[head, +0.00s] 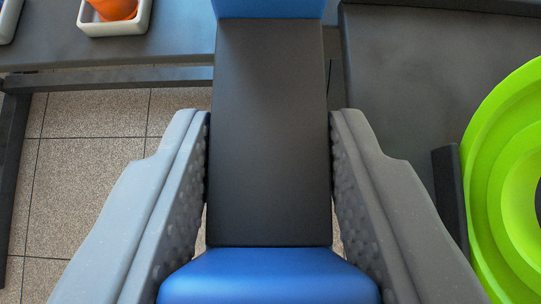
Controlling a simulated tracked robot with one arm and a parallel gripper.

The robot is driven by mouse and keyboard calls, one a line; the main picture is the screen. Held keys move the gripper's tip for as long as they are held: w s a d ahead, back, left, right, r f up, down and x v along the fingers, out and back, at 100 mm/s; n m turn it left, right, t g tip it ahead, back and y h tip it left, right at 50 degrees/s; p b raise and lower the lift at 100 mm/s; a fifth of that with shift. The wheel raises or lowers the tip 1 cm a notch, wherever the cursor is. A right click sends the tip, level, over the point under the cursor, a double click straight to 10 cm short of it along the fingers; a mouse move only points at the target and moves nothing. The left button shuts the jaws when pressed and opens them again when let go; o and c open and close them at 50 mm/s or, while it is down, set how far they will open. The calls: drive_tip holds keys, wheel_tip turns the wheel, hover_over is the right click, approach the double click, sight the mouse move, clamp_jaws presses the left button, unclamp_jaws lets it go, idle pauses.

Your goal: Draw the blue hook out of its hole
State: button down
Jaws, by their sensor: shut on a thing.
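The blue hook (270,140) fills the middle of the head view. It shows as a flat dark grey bar with a blue part at the near end and another blue part at the top edge of the picture. My gripper (270,116) is shut on the dark bar, with one grey, studded finger against each side. The hole is not visible, and I cannot tell how far the hook sits in it.
A bright green ringed object (490,165) is close at the right, beside a dark panel (435,75). A white tray (118,25) holding an orange thing (114,8) is at the top left. Speckled floor tiles (90,175) show below a dark frame at the left.

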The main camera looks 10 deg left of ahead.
drive_tip(key=shift+s+d+r, duration=0.1)
drive_tip(key=shift+s+d, duration=0.1)
drive_tip(key=shift+s, duration=0.75)
drive_tip(key=shift+s, duration=0.1)
